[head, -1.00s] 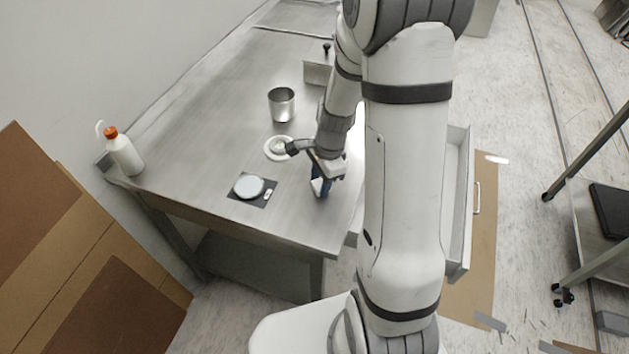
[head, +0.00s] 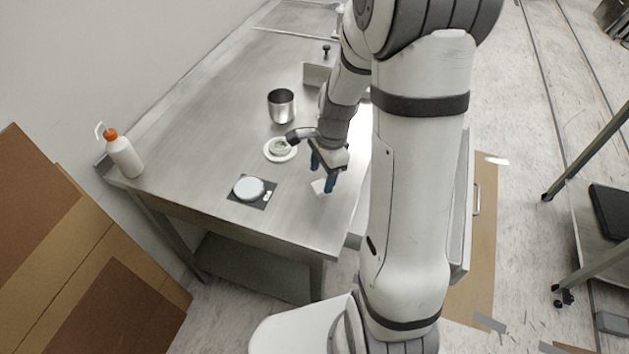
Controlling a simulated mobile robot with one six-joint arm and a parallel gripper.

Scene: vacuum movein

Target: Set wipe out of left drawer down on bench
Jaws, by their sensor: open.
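The wipe (head: 319,187) is a small pale piece lying on the steel bench (head: 215,125), near its right edge. My gripper (head: 322,178) is open, with its blue fingers just above and around the wipe, apart from each other. I cannot tell whether a finger still touches the wipe. The open drawer (head: 461,225) stands out to the right of the bench, mostly hidden behind my arm. Its inside is hidden.
A round white disc on a dark mat (head: 265,203) lies left of the gripper. A white dish (head: 269,155), a steel beaker (head: 281,106) and a box (head: 314,74) stand farther back. A wash bottle (head: 122,154) stands at the left corner. The front middle of the bench is clear.

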